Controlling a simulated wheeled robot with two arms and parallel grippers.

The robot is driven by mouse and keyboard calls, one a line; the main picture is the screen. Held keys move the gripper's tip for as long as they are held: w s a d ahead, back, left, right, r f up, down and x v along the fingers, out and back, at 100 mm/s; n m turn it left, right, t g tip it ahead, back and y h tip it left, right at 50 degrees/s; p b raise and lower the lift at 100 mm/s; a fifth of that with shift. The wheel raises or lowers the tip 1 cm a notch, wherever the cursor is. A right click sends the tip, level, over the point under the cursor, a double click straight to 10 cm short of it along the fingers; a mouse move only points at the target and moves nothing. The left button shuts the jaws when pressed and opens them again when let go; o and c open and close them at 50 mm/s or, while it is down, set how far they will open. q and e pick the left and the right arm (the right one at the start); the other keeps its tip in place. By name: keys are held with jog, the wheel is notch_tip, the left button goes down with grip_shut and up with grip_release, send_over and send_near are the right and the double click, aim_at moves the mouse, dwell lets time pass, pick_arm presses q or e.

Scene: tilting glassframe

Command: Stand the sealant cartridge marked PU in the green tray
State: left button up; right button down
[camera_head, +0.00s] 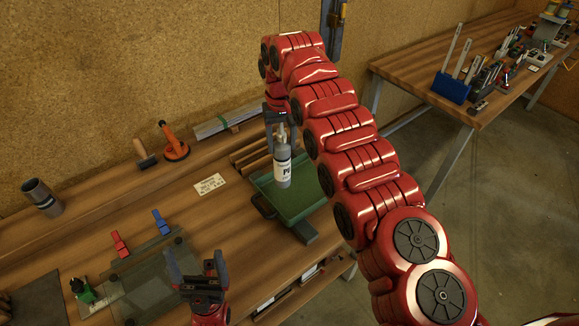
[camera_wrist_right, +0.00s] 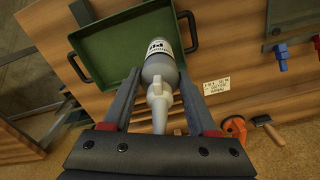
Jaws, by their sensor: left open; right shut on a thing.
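The sealant cartridge (camera_head: 283,168) is grey with a white label reading PU and a pale nozzle at its top. My right gripper (camera_head: 277,117) is shut on its nozzle end and holds it upright over the green tray (camera_head: 308,208). In the right wrist view the cartridge (camera_wrist_right: 160,66) hangs between the fingers (camera_wrist_right: 160,100), with the green tray (camera_wrist_right: 110,50) beyond it. I cannot tell whether its base touches the tray floor. My left gripper (camera_head: 196,268) is open and empty above the bench front, left of the tray.
A white card (camera_head: 210,185) lies left of the tray. A glass sheet (camera_head: 160,275) with red and blue clamps lies at the left. My right arm hides the tray's right side.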

aim_at(283, 163)
jog(key=shift+s+f+p, duration=0.25)
jog(key=shift+f+p, duration=0.2)
jog(key=shift+f, duration=0.15)
jog(key=f, duration=0.1)
jog(key=w+f+p, duration=0.1)
jog(key=f, duration=0.2)
jog(key=f+p, duration=0.2)
jog(key=shift+s+d+f, duration=0.1)
jog(key=shift+s+f, duration=0.2)
jog(key=shift+f, duration=0.1)
jog(key=shift+w+f, duration=0.15)
jog(key=shift+w, duration=0.05)
jog(key=shift+c, duration=0.9)
grip_release()
jog(key=shift+s, duration=0.1)
